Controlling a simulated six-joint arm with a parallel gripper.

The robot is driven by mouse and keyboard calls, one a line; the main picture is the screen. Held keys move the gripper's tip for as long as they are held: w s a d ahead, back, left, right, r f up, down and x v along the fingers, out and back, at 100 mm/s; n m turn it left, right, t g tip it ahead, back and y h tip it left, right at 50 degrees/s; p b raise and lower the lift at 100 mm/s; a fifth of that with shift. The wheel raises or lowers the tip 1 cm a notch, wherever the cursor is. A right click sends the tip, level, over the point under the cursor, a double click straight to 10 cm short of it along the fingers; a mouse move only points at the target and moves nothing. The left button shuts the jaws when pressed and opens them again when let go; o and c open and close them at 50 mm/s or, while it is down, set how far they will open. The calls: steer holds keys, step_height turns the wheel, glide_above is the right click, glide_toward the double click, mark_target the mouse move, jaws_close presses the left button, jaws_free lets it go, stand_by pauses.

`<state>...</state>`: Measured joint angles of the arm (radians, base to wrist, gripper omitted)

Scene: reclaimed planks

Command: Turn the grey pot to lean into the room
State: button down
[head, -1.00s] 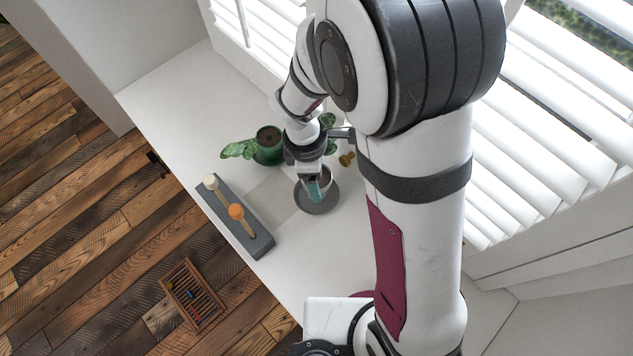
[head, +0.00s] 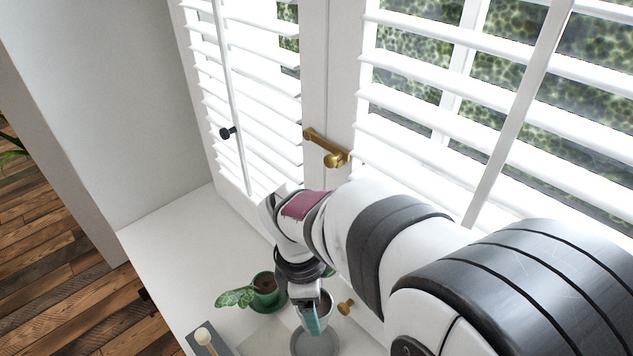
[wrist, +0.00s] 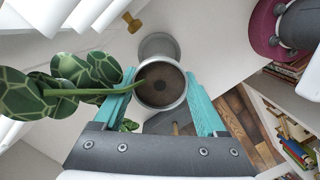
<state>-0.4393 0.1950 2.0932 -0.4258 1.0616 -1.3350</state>
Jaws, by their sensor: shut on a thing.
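In the head view, my gripper (head: 313,318) has its teal fingers on the grey pot (head: 327,303), partly hiding it. In the wrist view the gripper (wrist: 160,73) is shut on the grey pot (wrist: 160,105), a finger on each side. Dark soil shows in the pot, and a green stem leans left to large patterned leaves (wrist: 85,72), on the side of the window shutters. The grey saucer (head: 315,344) shows below the pot. In the wrist view the saucer (wrist: 158,46) shows beyond the pot, offset from it; the pot looks raised off it.
A green pot (head: 265,288) with a leafy plant stands left of the gripper. A brass knob (head: 345,306) is close on the right. A grey holder with ball-headed sticks (head: 203,338) lies front left. White shutters (head: 430,140) and a brass latch (head: 325,148) rise behind.

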step_height(320, 180, down, 9)
steer(key=n, duration=0.4)
steer(key=shift+f, duration=1.65)
jaws_free()
